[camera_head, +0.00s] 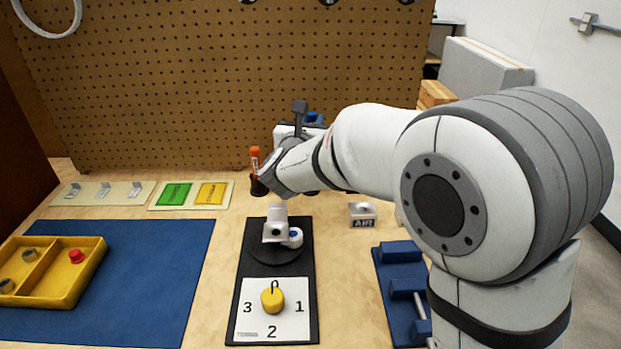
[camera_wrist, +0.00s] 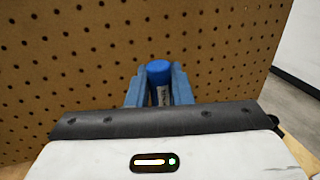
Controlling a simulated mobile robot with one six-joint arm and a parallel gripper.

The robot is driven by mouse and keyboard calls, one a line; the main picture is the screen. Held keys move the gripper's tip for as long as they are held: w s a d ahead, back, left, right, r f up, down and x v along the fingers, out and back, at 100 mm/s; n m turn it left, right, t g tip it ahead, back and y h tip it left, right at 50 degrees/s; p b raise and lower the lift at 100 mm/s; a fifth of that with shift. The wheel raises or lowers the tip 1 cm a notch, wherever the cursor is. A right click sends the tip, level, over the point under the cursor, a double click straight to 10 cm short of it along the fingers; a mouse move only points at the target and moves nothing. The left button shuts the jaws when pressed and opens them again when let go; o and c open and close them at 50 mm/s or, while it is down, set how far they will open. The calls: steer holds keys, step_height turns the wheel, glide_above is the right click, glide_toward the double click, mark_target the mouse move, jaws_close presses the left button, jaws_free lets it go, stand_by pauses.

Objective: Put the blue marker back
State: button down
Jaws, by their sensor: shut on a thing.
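In the wrist view, my gripper (camera_wrist: 158,88) is shut on the blue marker (camera_wrist: 158,70). The marker's blue cap shows between the two blue-grey fingers, with a strip of its pale, lettered body below. The pegboard fills the view behind it. In the head view, my wrist hides most of the gripper, and I cannot make out the marker there. An orange marker (camera_head: 255,158) stands upright in a dark holder (camera_head: 258,186), just left of my wrist. The holder is partly covered by my arm.
The pegboard (camera_head: 160,80) stands along the back. A black fixture with a yellow knob (camera_head: 272,298) lies front centre. A yellow tray (camera_head: 88,277) rests on a blue mat (camera_head: 160,285) at left. A small AIR block (camera_head: 362,215) and a blue rack (camera_head: 398,252) are at right.

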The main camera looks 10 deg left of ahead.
step_height(320, 180, down, 8)
steer(key=shift+s+a+f+b, duration=0.1)
steer(key=shift+s+a+b, duration=0.05)
steer(key=shift+b, duration=0.4)
steer(key=c, duration=1.3)
jaws_free()
steer(key=s, duration=1.2)
steer(key=shift+a, duration=0.1)
